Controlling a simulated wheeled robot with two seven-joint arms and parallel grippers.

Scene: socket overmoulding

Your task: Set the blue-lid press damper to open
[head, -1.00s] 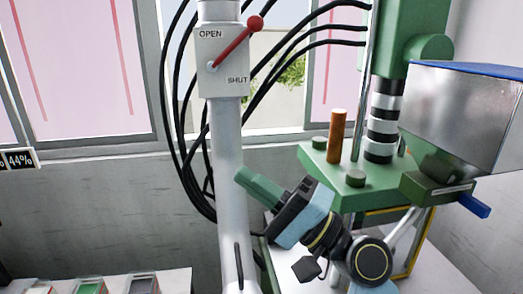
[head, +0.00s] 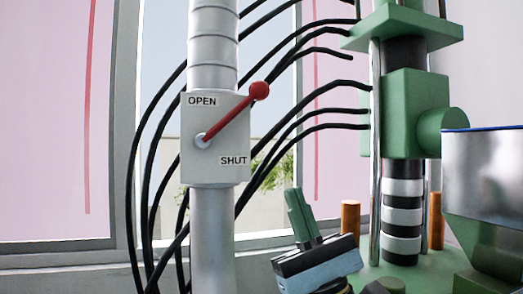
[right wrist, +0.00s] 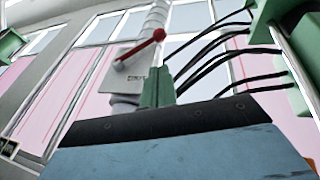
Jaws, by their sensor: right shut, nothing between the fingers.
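The damper box (head: 216,172) is a pale plate on a vertical grey duct, marked OPEN at upper left and SHUT at lower right. Its red lever (head: 232,114) runs from a pivot at the left up to a round knob at the upper right, pointing between the two marks. The box and lever also show in the right wrist view (right wrist: 140,47), beyond the fingers. My right gripper (head: 292,190), with green fingers, is shut and empty, below and right of the box, pointing up and apart from the lever. My left gripper is out of view.
A green press column (head: 405,110) stands at the right, with a blue-lidded metal hopper (head: 485,175) beside it. Black hoses (head: 320,88) run from the press behind the duct. Orange posts (head: 350,222) stand on the green press base. Windows lie behind.

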